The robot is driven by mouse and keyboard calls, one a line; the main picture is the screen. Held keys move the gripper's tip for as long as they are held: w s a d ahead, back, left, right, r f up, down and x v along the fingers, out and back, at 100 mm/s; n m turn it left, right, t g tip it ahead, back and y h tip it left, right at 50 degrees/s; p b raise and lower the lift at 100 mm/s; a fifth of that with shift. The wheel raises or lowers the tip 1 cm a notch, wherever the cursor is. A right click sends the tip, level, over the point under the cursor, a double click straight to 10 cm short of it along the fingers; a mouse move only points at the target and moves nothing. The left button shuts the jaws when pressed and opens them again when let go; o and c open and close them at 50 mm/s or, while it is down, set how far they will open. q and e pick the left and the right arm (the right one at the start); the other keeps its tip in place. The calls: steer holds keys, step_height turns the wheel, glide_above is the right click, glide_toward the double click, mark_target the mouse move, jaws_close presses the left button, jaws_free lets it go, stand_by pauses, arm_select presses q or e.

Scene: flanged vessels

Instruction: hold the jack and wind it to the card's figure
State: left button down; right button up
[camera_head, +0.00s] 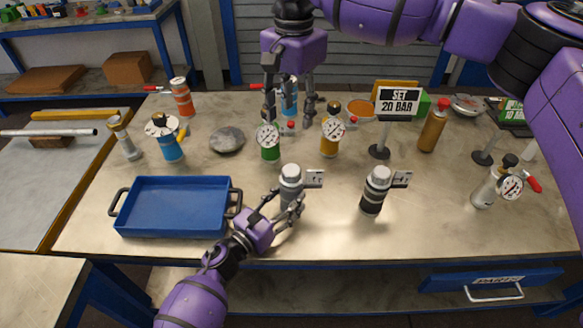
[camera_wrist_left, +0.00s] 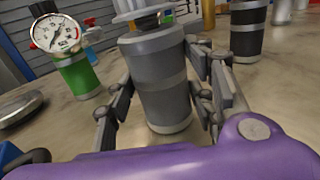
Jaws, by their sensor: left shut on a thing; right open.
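A card (camera_head: 398,102) on a stand reads "SET 20 BAR". My left gripper (camera_head: 287,210) is shut on a grey banded cylinder (camera_head: 290,190) with a pale top and a small tag; it stands upright on the table. The left wrist view shows the fingers on both sides of this grey cylinder (camera_wrist_left: 160,85). Which thing is the jack, I cannot tell for sure. My right gripper (camera_head: 290,108) is open, pointing down by a blue cylinder (camera_head: 289,90) at the back; whether its fingers touch it is unclear. Gauge dials are too small to read.
Gauged vessels stand around: green (camera_head: 269,150), yellow (camera_head: 331,138), blue (camera_head: 167,138) and silver (camera_head: 488,190). A dark banded cylinder (camera_head: 375,192) stands right of the held one. A blue tray (camera_head: 124,222) lies at left.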

arm_select(q)
steer(key=c, duration=0.7)
jaws_free()
